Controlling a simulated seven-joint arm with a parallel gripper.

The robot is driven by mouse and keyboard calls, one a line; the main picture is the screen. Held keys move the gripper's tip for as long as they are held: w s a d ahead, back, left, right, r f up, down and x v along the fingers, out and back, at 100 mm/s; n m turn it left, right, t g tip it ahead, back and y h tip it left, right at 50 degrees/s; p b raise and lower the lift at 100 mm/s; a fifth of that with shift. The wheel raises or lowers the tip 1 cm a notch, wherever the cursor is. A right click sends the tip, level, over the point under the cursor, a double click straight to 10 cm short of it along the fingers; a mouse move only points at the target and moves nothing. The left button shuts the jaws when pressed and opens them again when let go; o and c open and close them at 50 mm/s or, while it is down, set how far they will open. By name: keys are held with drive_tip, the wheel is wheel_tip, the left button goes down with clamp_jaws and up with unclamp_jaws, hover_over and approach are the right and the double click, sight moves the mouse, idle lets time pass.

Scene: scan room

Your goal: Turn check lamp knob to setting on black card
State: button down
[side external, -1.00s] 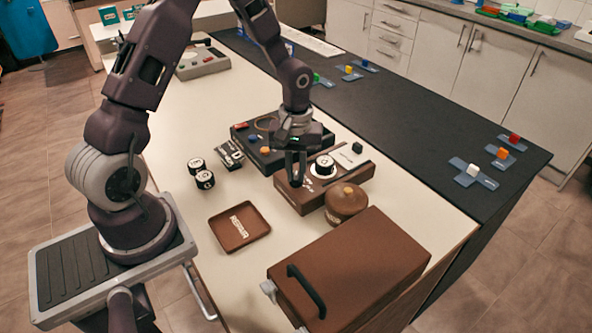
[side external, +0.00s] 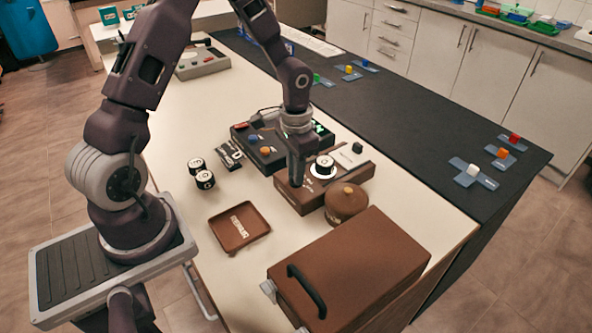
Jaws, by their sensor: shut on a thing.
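The brown control box (side external: 345,188) stands on the white table. A white dial with a dark-sided knob (side external: 324,168) is on its top. My gripper (side external: 295,184) points straight down at the left part of this box, left of that dial. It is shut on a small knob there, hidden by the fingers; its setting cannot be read. A black card with white markings (side external: 229,160) lies on the table left of the box; its print is too small to read surely.
A black panel (side external: 262,152) with coloured buttons stands behind my gripper. Two black-and-white cylinders (side external: 204,180), a brown tray (side external: 240,227), a round brown pot (side external: 346,203) and a large brown case (side external: 350,265) stand nearby. The table around the tray is clear.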

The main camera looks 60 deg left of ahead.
drive_tip(key=m, duration=0.5)
drive_tip(key=shift+m, duration=0.3)
drive_tip(key=m, duration=0.5)
drive_tip(key=shift+m, duration=0.3)
drive_tip(key=c, duration=1.4)
unclamp_jaws()
wheel_tip(320, 180, up, 7)
drive_tip(key=shift+r, duration=0.1)
